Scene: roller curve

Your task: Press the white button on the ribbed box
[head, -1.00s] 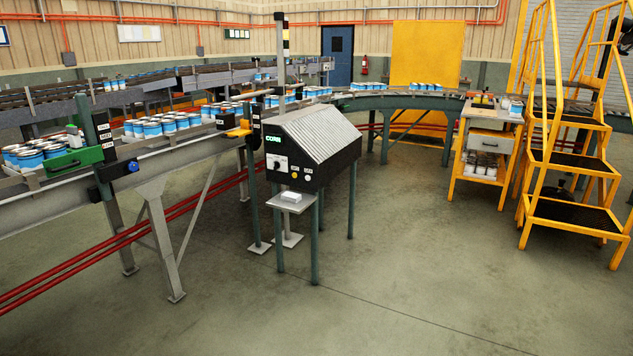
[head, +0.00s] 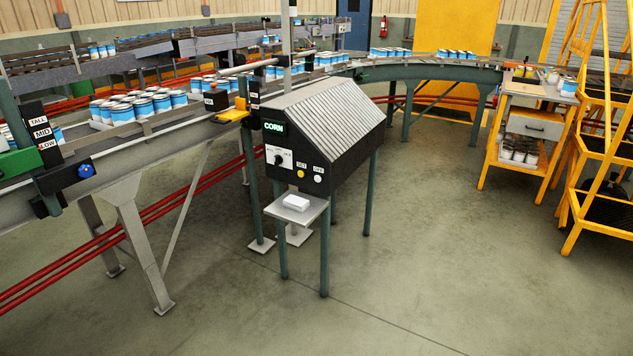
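The ribbed box (head: 322,107) stands on green legs beside the conveyor, near the middle of the head view. Its top is grey and ribbed and its front is black. The front has a lit green "CORN" sign (head: 273,127), a white dial panel (head: 278,157), a yellow button (head: 301,174) and, to its right, the white button (head: 318,179). Small labels sit above both buttons; the one over the white button seems to read "OFF". Neither of my grippers is in view.
A small shelf (head: 313,211) with a white block (head: 296,202) juts out below the box's front. The conveyor (head: 180,133) with blue-and-white cans runs along the left and back. A yellow-framed bench (head: 487,155) and yellow stairs (head: 578,200) stand right. The floor in front is open.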

